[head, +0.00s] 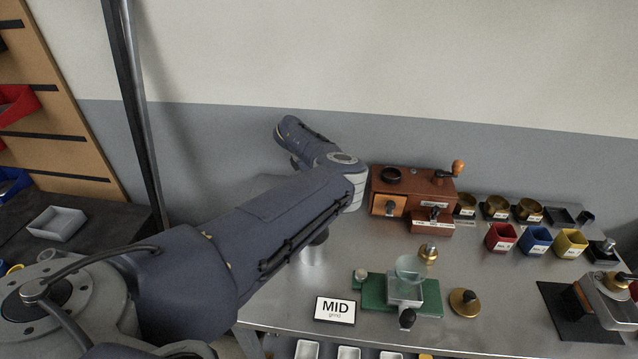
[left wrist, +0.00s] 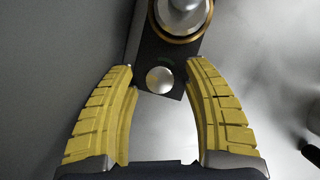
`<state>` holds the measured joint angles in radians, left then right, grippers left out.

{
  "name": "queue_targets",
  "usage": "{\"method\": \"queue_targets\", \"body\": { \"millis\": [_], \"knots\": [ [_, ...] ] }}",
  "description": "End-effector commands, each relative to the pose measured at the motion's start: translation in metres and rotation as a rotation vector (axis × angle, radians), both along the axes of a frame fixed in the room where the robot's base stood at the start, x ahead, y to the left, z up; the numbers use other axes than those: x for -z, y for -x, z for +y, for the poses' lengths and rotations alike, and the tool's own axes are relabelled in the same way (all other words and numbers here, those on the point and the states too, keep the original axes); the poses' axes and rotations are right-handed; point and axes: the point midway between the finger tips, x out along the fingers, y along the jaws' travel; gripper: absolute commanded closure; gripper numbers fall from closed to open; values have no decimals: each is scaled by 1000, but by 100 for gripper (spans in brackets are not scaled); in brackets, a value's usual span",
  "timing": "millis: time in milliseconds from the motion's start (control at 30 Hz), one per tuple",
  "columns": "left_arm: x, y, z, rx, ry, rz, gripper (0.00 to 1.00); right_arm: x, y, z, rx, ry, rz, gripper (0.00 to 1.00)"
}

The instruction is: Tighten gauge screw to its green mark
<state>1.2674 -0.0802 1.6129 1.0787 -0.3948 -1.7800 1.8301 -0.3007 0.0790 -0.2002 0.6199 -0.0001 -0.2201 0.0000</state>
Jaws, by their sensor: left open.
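My left gripper (left wrist: 160,68) is open in the left wrist view, its two yellow ridged fingers spread wide. A small round silver knob (left wrist: 160,80) on a dark plate (left wrist: 140,48) lies between the fingertips in that picture. I cannot tell its depth from the fingers, or whether it is the gauge screw. Beyond it is a larger silver part (left wrist: 182,12) with a brass-coloured ring. No green mark can be made out. In the head view my left arm reaches toward the back wall, and its fingers are hidden. My right gripper is out of view.
A wooden grinder (head: 414,188) stands at the back of the metal table. A green-based stand with a round lens (head: 410,268) and a MID sign (head: 335,309) are at the front. Red (head: 500,238), blue (head: 536,241) and yellow (head: 570,243) cups stand to the right.

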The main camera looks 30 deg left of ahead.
Motion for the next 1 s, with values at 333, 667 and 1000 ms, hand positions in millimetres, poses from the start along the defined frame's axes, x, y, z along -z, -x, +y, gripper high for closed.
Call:
{"method": "queue_targets", "body": {
  "millis": [333,667,1000],
  "knots": [
    [0,0,0,0,0,0,66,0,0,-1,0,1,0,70],
    [0,0,0,0,-1,1,100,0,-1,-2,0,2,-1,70],
    [0,0,2,154,1,2,100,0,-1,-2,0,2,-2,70]
  ]
}}
